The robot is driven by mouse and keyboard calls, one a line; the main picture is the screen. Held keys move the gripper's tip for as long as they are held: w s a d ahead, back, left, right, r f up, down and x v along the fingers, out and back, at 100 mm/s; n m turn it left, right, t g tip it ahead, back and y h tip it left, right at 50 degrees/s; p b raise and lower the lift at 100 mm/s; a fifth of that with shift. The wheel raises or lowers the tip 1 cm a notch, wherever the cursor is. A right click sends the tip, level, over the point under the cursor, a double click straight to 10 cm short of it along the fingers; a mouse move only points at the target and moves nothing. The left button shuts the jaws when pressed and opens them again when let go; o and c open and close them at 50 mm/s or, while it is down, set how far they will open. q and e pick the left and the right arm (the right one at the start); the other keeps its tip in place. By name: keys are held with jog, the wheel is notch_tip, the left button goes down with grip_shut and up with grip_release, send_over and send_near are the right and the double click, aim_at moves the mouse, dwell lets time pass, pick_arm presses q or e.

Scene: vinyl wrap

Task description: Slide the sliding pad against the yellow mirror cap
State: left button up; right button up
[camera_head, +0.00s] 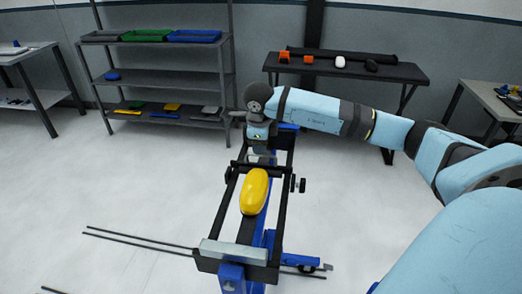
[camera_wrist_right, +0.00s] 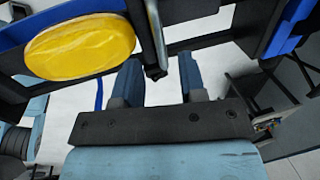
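The yellow mirror cap (camera_head: 255,191) lies lengthwise in a black frame on a blue stand. It also shows at the upper left of the right wrist view (camera_wrist_right: 82,46). A black crossbar (camera_head: 270,170) spans the frame just behind the cap; I cannot tell for sure whether it carries the sliding pad. My right gripper (camera_head: 262,154) points down just behind this crossbar. In the right wrist view its two blue fingers (camera_wrist_right: 158,82) are apart. The end of a dark bar (camera_wrist_right: 154,70) shows between them, and contact is unclear. My left gripper is not in view.
A grey block (camera_head: 233,252) sits across the frame's front end. Black knobs (camera_head: 298,184) stick out on its right side. Thin dark rods (camera_head: 140,240) lie at the lower left. A shelf with trays (camera_head: 150,78) and a black table (camera_head: 345,70) stand behind. Open floor surrounds the stand.

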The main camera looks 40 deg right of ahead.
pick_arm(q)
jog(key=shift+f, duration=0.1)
pick_arm(e)
notch_tip(320, 180, up, 10)
jog(key=s+a, duration=0.1)
jog(key=shift+s+a, duration=0.15)
jog(key=shift+a, duration=0.15)
jog(key=shift+f, duration=0.15)
